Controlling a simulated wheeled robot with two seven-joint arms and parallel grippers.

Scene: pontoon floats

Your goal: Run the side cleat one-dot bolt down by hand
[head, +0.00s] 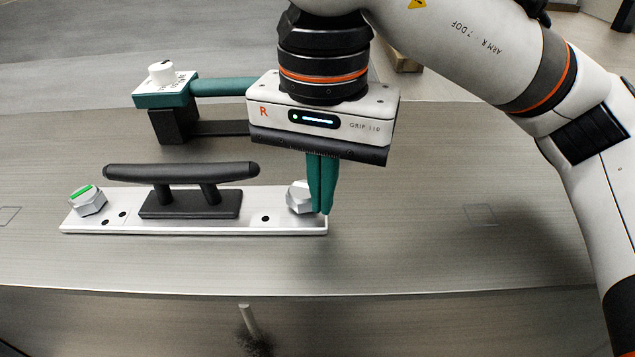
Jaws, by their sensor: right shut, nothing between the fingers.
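The side cleat is a black horned cleat (181,172) on a pale metal plate (180,222). The one-dot bolt (298,197) is a silver hex head at the plate's right end, with a single dark dot (265,218) to its left. My right gripper (321,212) points down with its teal fingers shut and empty. The fingertips are just right of that bolt and cover part of it; I cannot tell whether they touch it. The two-dot bolt (88,201) at the left end bears a green stripe on its top. My left gripper is out of view.
The grey deck is bare right of the plate. The deck's front edge (400,294) lies nearer me.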

